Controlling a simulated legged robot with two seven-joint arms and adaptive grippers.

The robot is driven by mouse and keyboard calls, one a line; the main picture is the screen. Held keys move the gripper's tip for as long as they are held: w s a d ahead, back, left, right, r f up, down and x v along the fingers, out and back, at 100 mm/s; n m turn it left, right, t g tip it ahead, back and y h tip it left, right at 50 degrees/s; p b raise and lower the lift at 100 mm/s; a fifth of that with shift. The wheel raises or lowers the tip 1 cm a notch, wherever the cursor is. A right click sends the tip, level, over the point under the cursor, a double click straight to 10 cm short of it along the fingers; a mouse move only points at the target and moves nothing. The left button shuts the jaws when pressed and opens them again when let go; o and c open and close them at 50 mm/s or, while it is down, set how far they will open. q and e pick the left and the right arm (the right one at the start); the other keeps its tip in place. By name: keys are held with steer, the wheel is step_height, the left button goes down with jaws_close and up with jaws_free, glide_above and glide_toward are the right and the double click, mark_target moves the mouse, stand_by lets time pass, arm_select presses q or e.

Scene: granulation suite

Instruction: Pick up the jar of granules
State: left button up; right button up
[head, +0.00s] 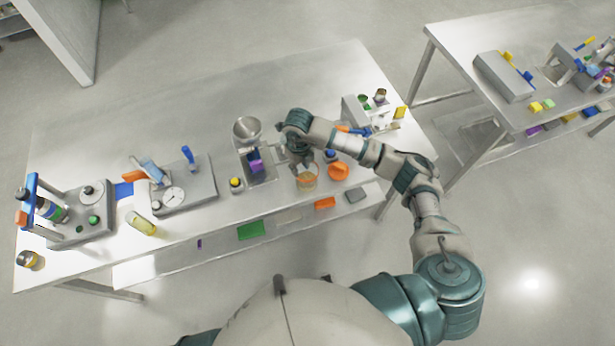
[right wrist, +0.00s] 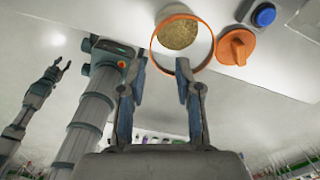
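The jar of granules (head: 307,182) is a clear, round container with an orange rim, standing near the table's front edge. In the right wrist view the jar (right wrist: 182,36) shows tan granules inside its orange ring, beyond my fingertips. My right gripper (head: 300,160) is just behind and above the jar in the head view, partly hiding that side. In the right wrist view my right gripper (right wrist: 158,72) has its fingers apart with nothing between them. My left gripper (right wrist: 62,67) shows far off in the right wrist view, fingers spread and empty; it is out of the head view.
An orange knob-like piece (head: 338,171) sits close right of the jar. A device with a metal funnel (head: 247,128) stands to the left. A balance-like device with a dial (head: 174,196) is farther left. A lower shelf holds a green block (head: 251,230).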

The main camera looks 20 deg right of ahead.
glide_above(299, 189)
steer(key=f, duration=0.6)
steer(key=shift+w+d+f+p, duration=0.2)
steer(key=shift+d+p, duration=0.05)
steer(key=shift+p, duration=0.05)
steer(key=shift+s+a+f, duration=0.1)
steer(key=shift+a+f, duration=0.1)
steer(key=shift+f, duration=0.4)
step_height(299, 189, down, 4)
steer(key=shift+s+r+p, duration=0.15)
steer(key=shift+p, duration=0.35)
steer(key=shift+d+f, duration=0.2)
steer(key=shift+f, duration=0.25)
jaws_close()
arm_select(q)
steer(key=shift+d+r, duration=0.2)
steer(key=shift+r, duration=0.65)
arm_select(e)
steer(key=shift+a, duration=0.1)
